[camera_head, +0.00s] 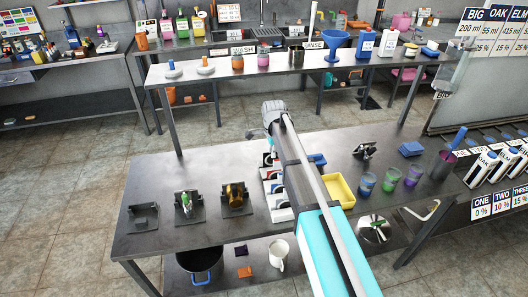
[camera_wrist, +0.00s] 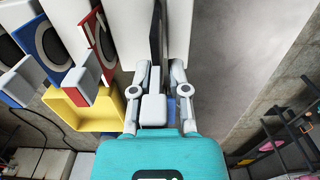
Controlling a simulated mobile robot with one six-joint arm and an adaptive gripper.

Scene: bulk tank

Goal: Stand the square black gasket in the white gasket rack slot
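In the wrist view, my gripper (camera_wrist: 160,72) has its fingers close together on either side of a white tab. A thin black plate, seen edge-on, runs up from the tab; it appears to be the square black gasket (camera_wrist: 158,35). White rack (camera_wrist: 182,30) walls stand on both sides of the plate; its lower edge and seating are hidden. A red-framed piece (camera_wrist: 98,35) and a blue-framed piece (camera_wrist: 48,45) stand to the left. In the head view the white rack (camera_head: 283,214) is on the near bench, partly behind my arm, which hides the fingertips and the gasket.
A yellow tray (camera_head: 338,188) lies right of the rack; it also shows in the wrist view (camera_wrist: 85,112). Several cups (camera_head: 390,178) stand further right. Black holders (camera_head: 189,206) stand left of the rack. Bare bench (camera_head: 160,170) lies at the left.

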